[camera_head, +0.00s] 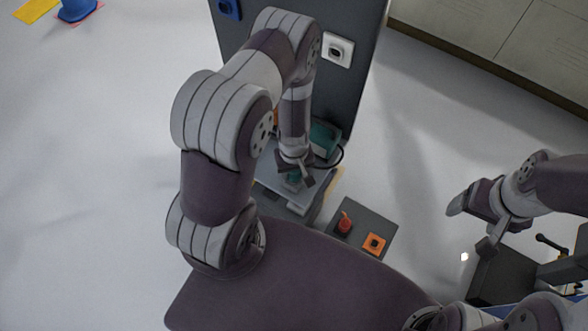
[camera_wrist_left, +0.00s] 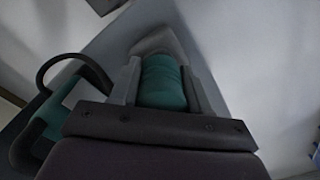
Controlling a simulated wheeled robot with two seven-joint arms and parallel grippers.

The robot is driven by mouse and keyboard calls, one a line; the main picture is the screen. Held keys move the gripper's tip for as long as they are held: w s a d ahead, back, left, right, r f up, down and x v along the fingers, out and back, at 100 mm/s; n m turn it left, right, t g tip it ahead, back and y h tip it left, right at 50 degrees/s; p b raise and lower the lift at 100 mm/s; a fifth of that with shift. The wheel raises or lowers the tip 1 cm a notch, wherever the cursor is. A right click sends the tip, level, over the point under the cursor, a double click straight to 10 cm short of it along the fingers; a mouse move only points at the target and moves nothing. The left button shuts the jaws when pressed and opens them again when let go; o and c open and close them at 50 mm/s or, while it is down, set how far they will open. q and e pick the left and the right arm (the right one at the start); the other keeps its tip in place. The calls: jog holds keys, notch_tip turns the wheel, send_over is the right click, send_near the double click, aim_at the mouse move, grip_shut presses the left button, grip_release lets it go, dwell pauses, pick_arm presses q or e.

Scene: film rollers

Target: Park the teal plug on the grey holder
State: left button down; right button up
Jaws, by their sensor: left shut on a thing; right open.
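My left gripper (camera_head: 296,177) is shut on the teal plug (camera_head: 293,174), low over a light grey surface (camera_head: 284,187) in front of the dark panel. In the left wrist view the plug (camera_wrist_left: 162,82) lies between both fingers, and a pale grey piece (camera_wrist_left: 160,41) shows just past its far end. I cannot tell whether that piece is the grey holder or whether the plug touches it. A teal box (camera_head: 325,138) with a black cable (camera_wrist_left: 75,58) stands beside the gripper. My right gripper (camera_head: 470,227) is open and empty at the right.
The upright dark panel (camera_head: 290,60) carries a white socket (camera_head: 338,50) and a blue one (camera_head: 229,9). A low dark box (camera_head: 365,222) holds a red knob (camera_head: 345,222) and an orange square (camera_head: 374,243). Open floor lies left and right of the panel.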

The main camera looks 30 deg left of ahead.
pick_arm(q)
jog(key=shift+f, duration=0.25)
pick_arm(e)
jog(key=shift+f, duration=0.2)
pick_arm(q)
jog(key=shift+s+f+b, duration=0.15)
jog(key=shift+b, duration=0.15)
pick_arm(e)
jog(key=shift+s+f, duration=0.15)
jog(key=shift+s, duration=0.05)
